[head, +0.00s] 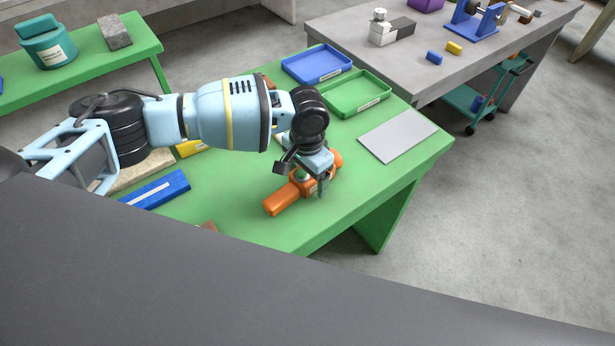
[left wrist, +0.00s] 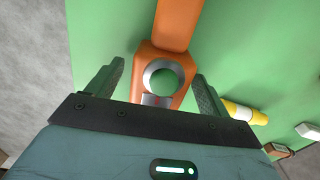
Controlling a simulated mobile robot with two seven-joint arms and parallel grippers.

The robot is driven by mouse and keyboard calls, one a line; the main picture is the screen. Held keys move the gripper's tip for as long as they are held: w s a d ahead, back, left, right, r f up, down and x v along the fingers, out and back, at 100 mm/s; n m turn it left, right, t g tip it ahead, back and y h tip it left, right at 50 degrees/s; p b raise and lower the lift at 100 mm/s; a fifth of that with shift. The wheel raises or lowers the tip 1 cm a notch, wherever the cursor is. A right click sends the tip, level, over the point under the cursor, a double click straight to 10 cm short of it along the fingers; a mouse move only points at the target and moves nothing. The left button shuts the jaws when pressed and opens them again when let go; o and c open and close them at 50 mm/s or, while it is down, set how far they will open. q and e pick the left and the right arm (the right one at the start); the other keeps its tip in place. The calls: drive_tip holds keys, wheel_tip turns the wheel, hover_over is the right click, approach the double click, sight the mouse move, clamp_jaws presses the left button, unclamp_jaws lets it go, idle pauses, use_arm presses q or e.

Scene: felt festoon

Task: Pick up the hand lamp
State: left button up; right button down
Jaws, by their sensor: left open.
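The orange hand lamp (head: 281,201) lies on the green table (head: 235,215), near its front edge. It has a long orange handle and a wider head. In the left wrist view the lamp (left wrist: 178,25) shows a grey ring around a green round centre. My left gripper (head: 303,178) is right over the lamp's head, pointing down. In the left wrist view its open fingers (left wrist: 155,92) stand one on each side of the head, with some gap visible. I cannot tell whether they touch it. The lamp's far end is partly hidden by the gripper. My right gripper is not in view.
A blue tray (head: 317,65), a green tray (head: 357,94) and a grey plate (head: 398,136) lie farther back on the table. A blue bar (head: 156,190) lies at left. A yellow-and-white cylinder (left wrist: 244,112) lies beside my gripper in the wrist view. The table right of the lamp is clear.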

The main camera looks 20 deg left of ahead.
use_arm(q)
drive_tip(key=shift+r, duration=0.1)
drive_tip(key=c, duration=1.3)
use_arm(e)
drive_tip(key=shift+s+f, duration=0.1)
use_arm(q)
drive_tip(key=shift+r, duration=0.1)
